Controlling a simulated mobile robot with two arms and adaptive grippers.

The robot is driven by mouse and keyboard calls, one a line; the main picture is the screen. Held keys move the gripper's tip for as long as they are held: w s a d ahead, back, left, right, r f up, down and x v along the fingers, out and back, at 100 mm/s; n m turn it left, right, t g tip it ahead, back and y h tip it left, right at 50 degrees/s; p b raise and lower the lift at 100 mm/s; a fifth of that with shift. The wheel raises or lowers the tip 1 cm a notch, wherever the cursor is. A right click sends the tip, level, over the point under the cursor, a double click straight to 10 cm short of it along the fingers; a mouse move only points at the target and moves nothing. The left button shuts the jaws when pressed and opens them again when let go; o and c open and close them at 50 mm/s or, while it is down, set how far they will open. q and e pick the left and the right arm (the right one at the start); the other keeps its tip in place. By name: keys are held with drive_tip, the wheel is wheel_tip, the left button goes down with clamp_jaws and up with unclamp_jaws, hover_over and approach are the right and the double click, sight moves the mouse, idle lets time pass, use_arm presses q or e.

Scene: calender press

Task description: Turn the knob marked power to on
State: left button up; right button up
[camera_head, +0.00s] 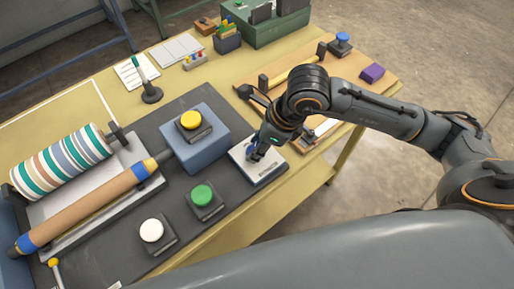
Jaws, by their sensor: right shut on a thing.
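A pale grey control box (262,172) sits at the right part of the dark mat, with small dark print on its top that is too small to read. My right gripper (254,150) reaches down from the right onto the box and is shut on this knob. The knob's pointer and its setting are hidden. My left gripper is not in view.
The striped roller (62,160) and brown roller (85,205) lie at left. A green toolbox (277,27) stands at the back.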

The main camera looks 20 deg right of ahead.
drive_tip(key=shift+m+t+b, duration=0.3)
drive_tip(key=shift+m+b, duration=0.25)
drive_tip(key=shift+m, duration=0.25)
drive_tip(key=shift+h, duration=0.3)
drive_tip(key=o, duration=1.2)
drive_tip(key=shift+r, duration=0.1)
drive_tip(key=v, duration=1.2)
